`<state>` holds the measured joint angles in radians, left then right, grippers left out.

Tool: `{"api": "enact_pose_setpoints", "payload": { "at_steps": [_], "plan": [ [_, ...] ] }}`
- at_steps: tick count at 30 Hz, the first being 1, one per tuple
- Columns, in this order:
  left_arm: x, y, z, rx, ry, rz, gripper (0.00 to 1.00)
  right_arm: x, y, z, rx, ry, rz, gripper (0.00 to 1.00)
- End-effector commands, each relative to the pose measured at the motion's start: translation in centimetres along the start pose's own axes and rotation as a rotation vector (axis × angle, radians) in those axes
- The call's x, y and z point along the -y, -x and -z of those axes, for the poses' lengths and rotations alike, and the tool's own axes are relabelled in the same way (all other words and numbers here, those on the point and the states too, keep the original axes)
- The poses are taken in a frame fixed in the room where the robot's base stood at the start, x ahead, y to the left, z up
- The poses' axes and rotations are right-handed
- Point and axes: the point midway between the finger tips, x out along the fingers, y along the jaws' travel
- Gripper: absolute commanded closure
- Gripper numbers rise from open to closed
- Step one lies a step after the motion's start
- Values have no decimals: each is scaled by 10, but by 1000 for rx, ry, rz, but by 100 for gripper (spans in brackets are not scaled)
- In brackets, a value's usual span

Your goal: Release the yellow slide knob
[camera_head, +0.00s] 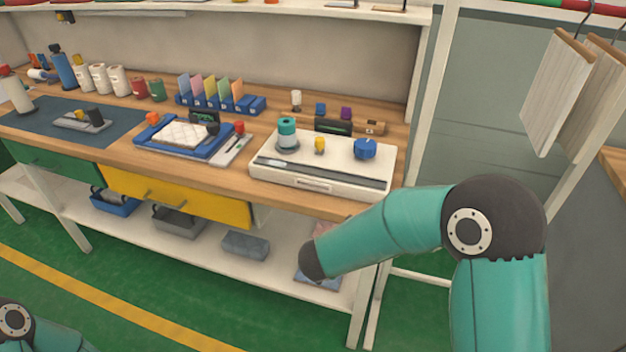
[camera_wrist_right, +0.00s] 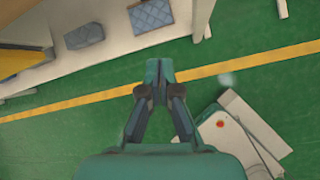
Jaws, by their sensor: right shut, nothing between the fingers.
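The yellow knob (camera_head: 320,145) stands on top of a white box-shaped device (camera_head: 290,180) on the workbench, between a teal-capped cylinder (camera_head: 287,136) and a blue knob (camera_head: 365,149). No gripper is near the yellow knob. My right gripper (camera_wrist_right: 159,72) shows only in the right wrist view, shut and empty, over the green floor. In the head view, my right arm reaches in front of the bench, and its gripper cannot be seen there. Only a piece of my left arm shows at the bottom left; its gripper is out of view.
The wooden workbench (camera_head: 222,176) holds a blue tray (camera_head: 150,148), coloured cards in a blue rack and several bottles. A lower shelf (camera_head: 200,241) carries bins and quilted blocks. A white post (camera_head: 428,100) stands right of the device. Boards (camera_head: 553,95) hang at upper right.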

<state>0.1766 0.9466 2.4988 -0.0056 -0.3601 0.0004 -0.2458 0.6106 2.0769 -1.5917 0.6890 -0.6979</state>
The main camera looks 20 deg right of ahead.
Motion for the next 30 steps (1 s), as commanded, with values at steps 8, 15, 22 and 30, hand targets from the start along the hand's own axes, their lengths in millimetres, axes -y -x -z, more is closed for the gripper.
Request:
{"api": "enact_pose_setpoints", "payload": {
  "at_steps": [8,15,22,30],
  "plan": [
    [4,-10,0,0,0,0,60,-88,76,-111,505,352,-172,100],
    [4,-11,0,0,0,0,60,-111,107,-137,652,424,-203,100],
    [4,-11,0,0,0,0,60,-112,108,-137,653,425,-204,100],
    [3,-9,0,0,0,0,60,-115,99,-142,649,424,-203,100]
  ]
}}
